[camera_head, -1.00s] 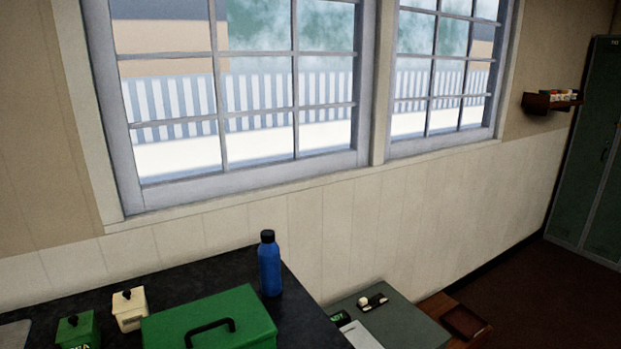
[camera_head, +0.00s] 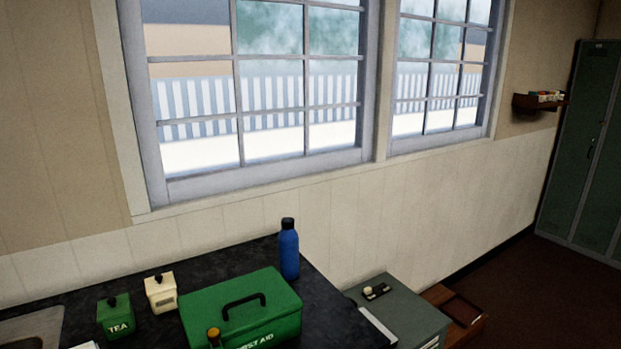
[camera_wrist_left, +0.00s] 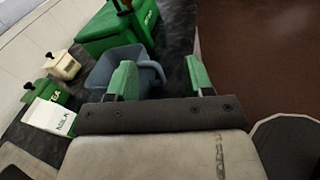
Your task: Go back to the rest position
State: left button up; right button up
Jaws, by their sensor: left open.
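My left gripper (camera_wrist_left: 160,82) shows in the left wrist view with its two green fingers spread apart and nothing between them. Past the fingers, a grey-blue mug (camera_wrist_left: 113,68) stands on the dark counter, partly hidden by the left finger. A green first aid box (camera_wrist_left: 100,28) lies beyond the mug; it also shows in the head view (camera_head: 235,312). Neither gripper shows in the head view, and my right gripper is in no view.
On the counter (camera_head: 215,262) stand a green tea tin (camera_head: 116,318), a cream tin (camera_head: 160,293) and a blue bottle (camera_head: 289,250). A milk carton (camera_wrist_left: 50,117) is near the gripper. A grey cabinet (camera_head: 402,305) stands right of the counter. Brown floor (camera_head: 515,290) is open at right.

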pick_arm(q)
jog(key=s+d+f+m+g+y, duration=0.2)
jog(key=s+d+f+m+g, duration=0.3)
jog(key=m, duration=0.5)
jog(key=s+d+f+m+g+y, duration=0.35)
jog(key=d+f+m, duration=0.3)
jog(key=m, duration=0.35)
jog(key=s+a+f+m+g+y, duration=0.1)
jog(key=s+f+m+y, duration=0.15)
jog(key=f, duration=1.05)
jog(key=s+a+f+m+g+y, duration=0.1)
jog(key=f+m+y, duration=0.25)
jog(key=f, duration=0.85)
jog(key=s+a+f+m, duration=0.1)
jog(key=s+a+f, duration=0.1)
jog(key=s+f, duration=1.3)
jog(key=shift+s+a+f+g, duration=0.2)
jog(key=shift+s+f+g, duration=0.1)
jog(key=shift+s+g, duration=0.15)
